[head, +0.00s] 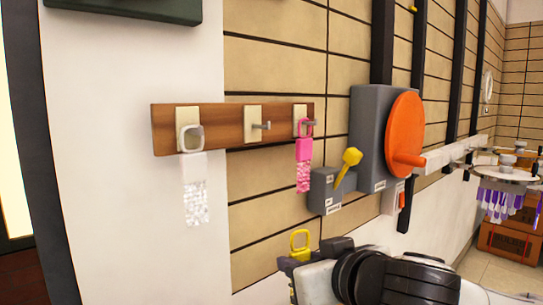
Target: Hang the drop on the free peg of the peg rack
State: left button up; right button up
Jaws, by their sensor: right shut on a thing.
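The wooden peg rack (228,136) is on the wall at the upper left, with three pegs on pale plates. A white drop with a clear lower part (195,167) hangs on the left peg. The middle peg (262,126) is bare. A pink drop (303,151) hangs on the right peg. My right gripper (308,255) is low in the middle, below the rack and apart from it. It is shut on a yellow drop (300,232), whose square loop stands up above the fingers. The rest of this drop is hidden. My left gripper is out of view.
A grey wall box (368,125) with an orange disc (405,135) stands out right of the rack. Below it is a smaller grey box (325,190) with a yellow lever (348,165). A chandelier with purple drops (507,196) is at the far right.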

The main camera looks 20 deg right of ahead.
jog(key=s+a+r+n+y, duration=0.1)
jog(key=s+r+n+y, duration=0.15)
jog(key=r, duration=0.65)
jog(key=s+r+n+y, duration=0.1)
jog(key=s+r+y, duration=0.15)
jog(key=r, duration=0.75)
jog(key=shift+g+h, duration=0.3)
jog(key=w, duration=0.1)
jog(key=w+a+p, duration=0.1)
jog(key=w, duration=0.1)
jog(key=w+a, duration=0.1)
jog(key=w, duration=0.1)
jog(key=shift+w+a+f, duration=0.15)
jog(key=shift+w+f, duration=0.05)
jog(key=shift+w+a+p, duration=0.2)
jog(key=shift+w+p, duration=0.25)
jog(key=shift+w, duration=0.1)
jog(key=shift+w+a+p, duration=0.15)
jog(key=shift+w+a, duration=0.05)
jog(key=shift+w, duration=0.3)
jog(key=shift+w+a+p, duration=0.15)
jog(key=shift+w+a, duration=0.05)
jog(key=shift+w, duration=0.3)
jog(key=shift+w, duration=0.1)
jog(key=shift+w+a+r, duration=0.1)
jog(key=shift+w+a, duration=0.1)
jog(key=shift+w, duration=0.45)
